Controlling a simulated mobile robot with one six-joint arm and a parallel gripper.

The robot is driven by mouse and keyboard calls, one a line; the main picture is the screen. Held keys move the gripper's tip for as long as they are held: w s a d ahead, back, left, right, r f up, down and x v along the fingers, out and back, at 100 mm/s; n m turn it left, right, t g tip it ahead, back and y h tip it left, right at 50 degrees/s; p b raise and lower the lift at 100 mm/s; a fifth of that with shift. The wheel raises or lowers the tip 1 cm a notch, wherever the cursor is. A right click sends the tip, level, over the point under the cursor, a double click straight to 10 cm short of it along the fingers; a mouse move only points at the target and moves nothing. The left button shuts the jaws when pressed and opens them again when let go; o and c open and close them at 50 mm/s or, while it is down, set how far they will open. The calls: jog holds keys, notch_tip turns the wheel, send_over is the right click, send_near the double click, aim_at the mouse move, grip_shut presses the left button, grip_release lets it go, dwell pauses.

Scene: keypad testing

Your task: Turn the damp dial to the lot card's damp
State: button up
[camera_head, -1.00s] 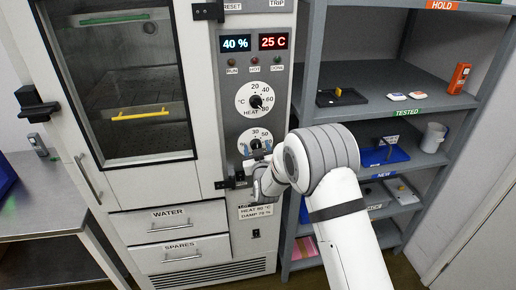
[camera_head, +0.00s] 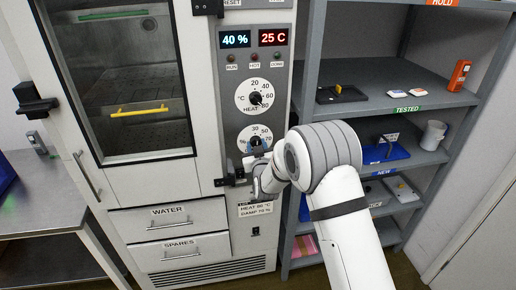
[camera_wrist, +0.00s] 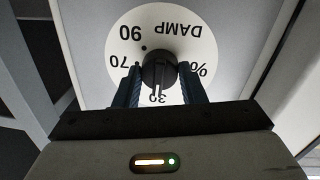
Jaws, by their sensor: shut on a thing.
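The damp dial (camera_wrist: 185,40) fills the upper middle of the wrist view, upside down, with DAMP, 90, 70, 30 and % readable. Its black knob (camera_wrist: 160,72) has a white line pointing down at the 30. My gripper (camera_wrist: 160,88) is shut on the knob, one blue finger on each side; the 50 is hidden. In the head view the damp dial (camera_head: 244,138) is partly covered by my gripper. The lot card (camera_head: 259,209) is below it on the panel and appears to read DAMP 70 %; its heat figure is small.
The heat dial (camera_head: 255,97) is just above, under displays (camera_head: 235,40) reading 40 % and 25 C. A black latch (camera_head: 222,182) juts out left of my gripper. A grey shelf (camera_head: 420,103) with small parts stands close on the right.

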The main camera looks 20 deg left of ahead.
jog(key=m+b, duration=0.5)
jog(key=b, duration=0.6)
jog(key=m+b, duration=0.6)
jog(key=b, duration=0.5)
jog(key=m+b, duration=0.5)
jog(key=b, duration=0.6)
jog(key=shift+w+d+r+m+g+y+b, duration=0.2)
jog(key=shift+r+m+g+y+b, duration=0.1)
jog(key=shift+g+b, duration=0.1)
jog(key=shift+r, duration=0.1)
jog(key=o, duration=1)
jog(key=shift+f, duration=0.25)
jog(key=shift+b+v, duration=0.65)
jog(key=shift+v, duration=3.25)
jog(key=shift+r, duration=0.1)
